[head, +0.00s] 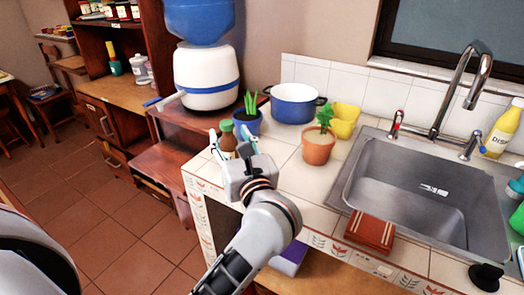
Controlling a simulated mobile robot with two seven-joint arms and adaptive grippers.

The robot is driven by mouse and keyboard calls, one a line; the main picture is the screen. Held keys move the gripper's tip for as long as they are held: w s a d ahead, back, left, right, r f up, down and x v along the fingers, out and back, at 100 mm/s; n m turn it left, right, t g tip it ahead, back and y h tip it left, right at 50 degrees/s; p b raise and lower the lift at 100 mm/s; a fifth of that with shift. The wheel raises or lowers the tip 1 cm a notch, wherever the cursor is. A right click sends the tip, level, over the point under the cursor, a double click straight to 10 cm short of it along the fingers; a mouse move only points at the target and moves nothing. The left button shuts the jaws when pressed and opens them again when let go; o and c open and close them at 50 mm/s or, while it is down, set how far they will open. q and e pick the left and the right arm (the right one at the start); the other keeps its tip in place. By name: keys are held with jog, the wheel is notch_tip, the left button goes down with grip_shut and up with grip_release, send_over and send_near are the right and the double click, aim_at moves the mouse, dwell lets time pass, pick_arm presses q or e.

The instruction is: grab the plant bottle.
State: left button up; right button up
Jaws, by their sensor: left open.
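A small brown bottle (228,139) with a green-topped cap stands at the left end of the tiled counter. My left gripper (232,144) is open, with its fingertips at either side of the bottle in the picture. Its palm hides the bottle's lower part, and I cannot tell whether the fingers touch it. A blue pot with a green plant (247,122) stands just behind the bottle. A terracotta pot with a leafy plant (318,148) stands to the right, apart from the gripper.
A blue cooking pot (293,108) and a yellow container (344,122) stand at the back. The sink (420,190) with its tall faucet fills the right. A red-brown cloth (372,232) lies at the front edge. A water dispenser (207,78) stands left of the counter.

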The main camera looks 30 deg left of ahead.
aim_at(228, 126)
pick_arm(q)
jog(key=shift+h, duration=0.4)
jog(key=x, duration=0.7)
jog(key=shift+w+f, duration=0.2)
jog(key=shift+w, duration=0.3)
grip_shut()
